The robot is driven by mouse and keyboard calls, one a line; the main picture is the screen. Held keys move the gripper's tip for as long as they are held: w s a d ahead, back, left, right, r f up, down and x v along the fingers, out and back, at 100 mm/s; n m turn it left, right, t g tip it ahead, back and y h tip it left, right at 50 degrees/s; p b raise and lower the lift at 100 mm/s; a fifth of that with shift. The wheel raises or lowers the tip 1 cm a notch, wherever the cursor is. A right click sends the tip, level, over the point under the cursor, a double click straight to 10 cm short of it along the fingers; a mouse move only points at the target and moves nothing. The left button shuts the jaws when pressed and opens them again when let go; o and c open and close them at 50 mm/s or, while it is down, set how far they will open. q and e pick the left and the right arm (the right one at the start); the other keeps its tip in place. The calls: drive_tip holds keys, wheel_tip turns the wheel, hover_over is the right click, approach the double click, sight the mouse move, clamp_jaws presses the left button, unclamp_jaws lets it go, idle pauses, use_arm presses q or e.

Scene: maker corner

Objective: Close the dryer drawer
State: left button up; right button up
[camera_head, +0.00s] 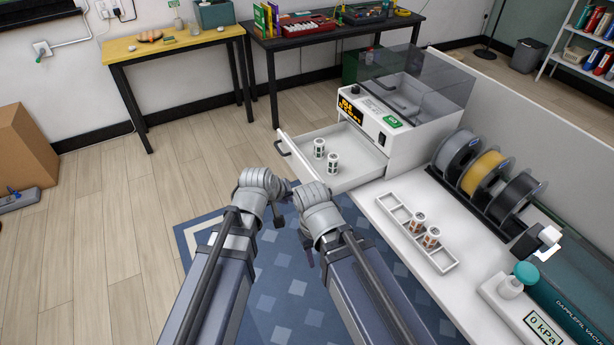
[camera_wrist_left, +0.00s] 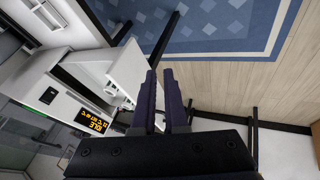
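The white dryer (camera_head: 375,125) has its drawer (camera_head: 345,180) pulled out toward the left, with a dark handle (camera_head: 282,149) on its front. Two small white canisters (camera_head: 333,162) stand upright in it. My left gripper (camera_head: 284,203) is in front of the drawer, apart from it and nearer the camera. In the left wrist view its two fingers (camera_wrist_left: 161,90) lie nearly parallel with a narrow gap and nothing between them. The open drawer (camera_wrist_left: 126,68) shows beyond them.
A white tray (camera_head: 391,207) with two canisters sits on the bench (camera_head: 372,197) right of the drawer. Filament spools (camera_head: 487,172) stand behind it. A yellow table (camera_head: 180,43) and a dark table (camera_head: 335,33) are at the back. The floor left of the drawer is clear.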

use_arm(q)
drive_tip(key=shift+w+r+n+t, duration=0.4)
drive_tip(key=shift+w+r, duration=0.45)
drive_tip(key=shift+r, duration=0.1)
clamp_jaws()
drive_tip(key=w+d+f+b, duration=0.6)
drive_tip(key=w+f+b, duration=0.1)
drive_tip(key=f, duration=0.1)
drive_tip(key=shift+d+b, duration=0.2)
drive_tip(key=shift+b, duration=0.2)
use_arm(e)
wheel_tip(320, 180, down, 7)
use_arm(q)
drive_tip(key=shift+w, duration=0.1)
